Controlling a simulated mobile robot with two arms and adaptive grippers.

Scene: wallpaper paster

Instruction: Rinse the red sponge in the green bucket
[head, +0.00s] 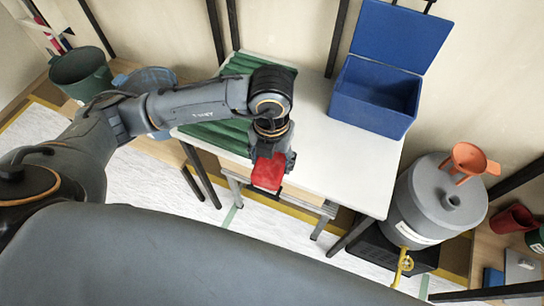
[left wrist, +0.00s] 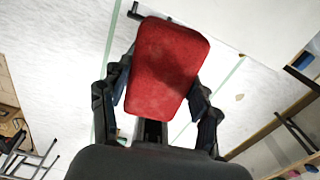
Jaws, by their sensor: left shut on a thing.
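The red sponge (head: 267,172) is held in my left gripper (head: 272,158), above the front edge of the white table. In the left wrist view the sponge (left wrist: 168,65) sits between the two dark fingers of the gripper (left wrist: 160,95), which press on its sides. The green bucket (head: 82,72) stands at the far left, beyond my left arm and well away from the sponge. Its inside looks dark, and I cannot tell what is in it. My right gripper is not in view.
A blue bucket (head: 152,77) stands beside the green one, partly behind my left arm. The white table (head: 318,130) holds an open blue box (head: 377,93) and a green ridged thing (head: 220,133). A grey tank (head: 437,200) with an orange funnel (head: 470,160) stands at right.

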